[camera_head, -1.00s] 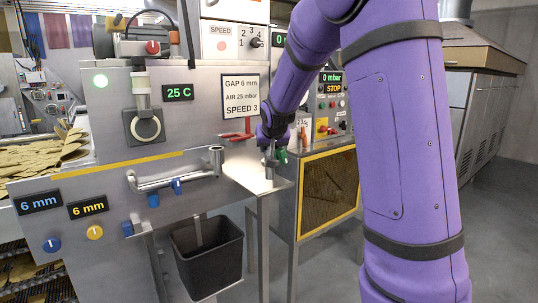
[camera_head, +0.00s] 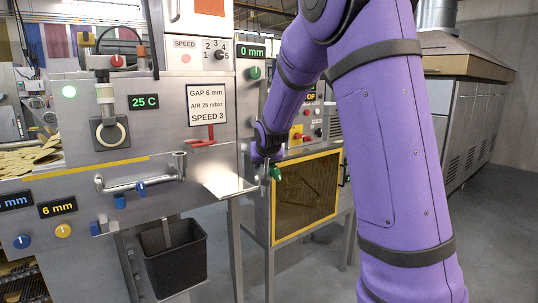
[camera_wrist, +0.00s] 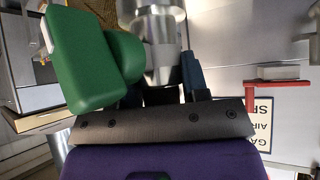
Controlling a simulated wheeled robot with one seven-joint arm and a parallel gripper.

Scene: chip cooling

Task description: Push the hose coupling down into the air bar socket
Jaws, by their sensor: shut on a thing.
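My gripper (camera_head: 266,175) is to the right of the silver ledge, apart from the air bar. The wrist view shows my gripper (camera_wrist: 165,95) shut on a silver metal cylinder, which looks like the hose coupling (camera_wrist: 160,35). A rounded green part (camera_wrist: 85,60) sits beside the cylinder; I cannot tell whether it belongs to the coupling. The coupling is small and partly hidden in the head view. The air bar (camera_head: 140,188) is a silver pipe with blue clips on the machine front. Its upright open end, which looks like the socket (camera_head: 180,158), stands at its right, left of my gripper.
A silver ledge (camera_head: 225,187) juts out between the air bar and my gripper. A red handle (camera_head: 202,142) is above it. A black bin (camera_head: 174,258) stands below the bar. A yellow-framed cabinet (camera_head: 306,195) is behind my arm. Open floor lies at lower right.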

